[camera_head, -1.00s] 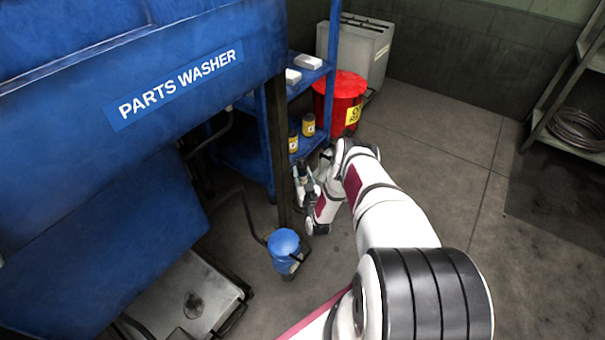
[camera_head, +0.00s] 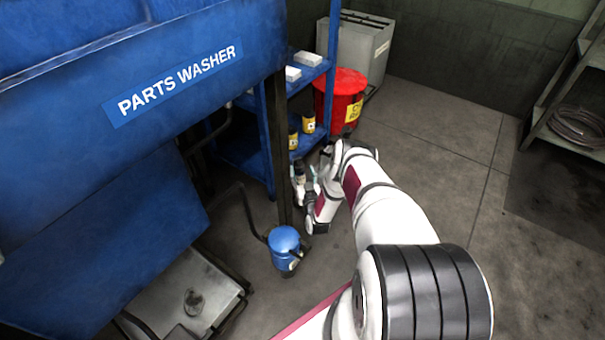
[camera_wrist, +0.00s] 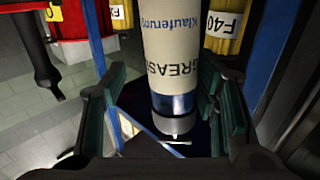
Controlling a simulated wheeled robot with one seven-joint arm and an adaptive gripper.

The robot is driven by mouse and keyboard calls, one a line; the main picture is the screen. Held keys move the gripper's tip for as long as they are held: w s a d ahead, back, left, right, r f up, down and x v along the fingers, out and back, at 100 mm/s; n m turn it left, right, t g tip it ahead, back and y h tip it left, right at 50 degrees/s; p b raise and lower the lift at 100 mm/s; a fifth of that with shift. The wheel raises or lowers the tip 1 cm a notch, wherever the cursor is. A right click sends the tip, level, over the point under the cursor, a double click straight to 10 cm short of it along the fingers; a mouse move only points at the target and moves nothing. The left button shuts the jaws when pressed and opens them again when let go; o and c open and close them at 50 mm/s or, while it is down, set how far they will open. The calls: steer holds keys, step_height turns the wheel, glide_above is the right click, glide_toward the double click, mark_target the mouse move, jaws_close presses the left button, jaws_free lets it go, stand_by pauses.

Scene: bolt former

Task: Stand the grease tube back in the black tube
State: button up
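The grease tube (camera_wrist: 175,45) is a cream cylinder with dark lettering, a blue band and a pale end piece. The gripper is open. In the head view my gripper (camera_head: 306,186) is low beside the blue shelf, with a small pale shape at its fingers. I cannot make out the black tube in either view.
Yellow containers (camera_head: 308,124) stand on the blue shelf (camera_head: 245,156), close to the gripper. A red bin (camera_head: 345,98) stands behind it. The blue parts washer (camera_head: 130,80) is at left, with a small blue canister (camera_head: 285,243) near my arm.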

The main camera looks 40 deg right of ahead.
steer(key=v, duration=1.2)
steer(key=shift+s+d, duration=0.1)
